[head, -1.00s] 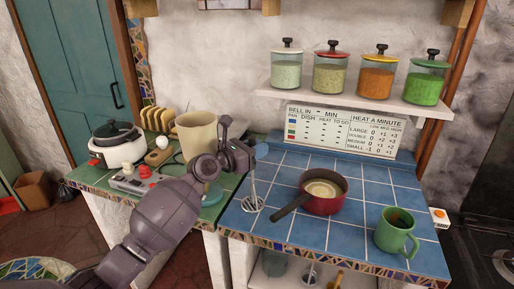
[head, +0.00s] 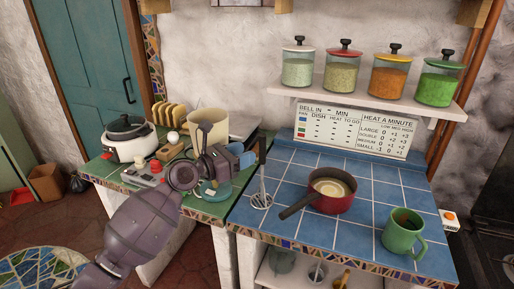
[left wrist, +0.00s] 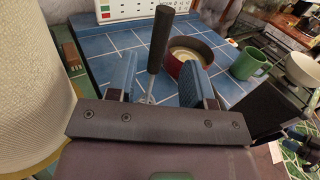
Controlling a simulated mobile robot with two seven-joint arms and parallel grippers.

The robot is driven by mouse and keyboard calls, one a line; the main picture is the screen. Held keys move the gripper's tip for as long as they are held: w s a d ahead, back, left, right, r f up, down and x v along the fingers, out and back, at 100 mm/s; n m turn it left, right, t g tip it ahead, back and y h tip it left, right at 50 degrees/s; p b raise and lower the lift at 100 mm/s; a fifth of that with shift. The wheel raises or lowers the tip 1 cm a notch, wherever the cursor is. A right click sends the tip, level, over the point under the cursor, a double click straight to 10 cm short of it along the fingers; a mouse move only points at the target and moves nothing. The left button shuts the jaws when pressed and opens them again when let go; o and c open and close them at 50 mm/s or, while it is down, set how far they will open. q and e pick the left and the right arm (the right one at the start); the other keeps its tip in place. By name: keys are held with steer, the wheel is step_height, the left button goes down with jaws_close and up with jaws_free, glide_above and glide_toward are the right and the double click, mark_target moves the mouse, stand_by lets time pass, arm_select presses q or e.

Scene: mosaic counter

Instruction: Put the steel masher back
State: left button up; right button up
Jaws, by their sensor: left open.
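The steel masher (head: 261,180) stands roughly upright on the blue-tiled counter (head: 300,222), near its left edge. Its dark handle points up and its wire head is at the tiles. In the left wrist view the dark handle (left wrist: 159,38) shows beyond and between my blue fingertips. My left gripper (head: 241,156) is open and just left of the masher, with a gap to the handle; the spread fingers show in the left wrist view (left wrist: 160,82). The lower part of the masher is partly hidden there.
A red saucepan (head: 332,198) stands right of the masher, its handle reaching toward it. A green mug (head: 402,236) stands at the right. A cream canister (head: 208,122) and slow cooker (head: 129,145) are on the green counter. Glass jars (head: 388,82) line the shelf above.

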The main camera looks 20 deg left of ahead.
arm_select(q)
steer(key=s+a+f+m+y, duration=0.2)
steer(key=s+f+m+y, duration=0.1)
steer(key=s+f+m, duration=0.5)
steer(key=s+a+f+m+y, duration=0.25)
steer(key=s+f+m, duration=0.2)
steer(key=f, duration=0.65)
steer(key=s+f+m+g+y, duration=0.1)
steer(key=s+f+m+y, duration=0.1)
steer(key=s+f+m, duration=0.3)
steer(key=s+f+m+g+y, duration=0.2)
steer(key=s+f+m, duration=0.4)
steer(key=s+m, duration=0.6)
steer(key=shift+s+d+f+y, duration=0.35)
steer(key=shift+s+y, duration=0.3)
steer(key=shift+s, duration=0.15)
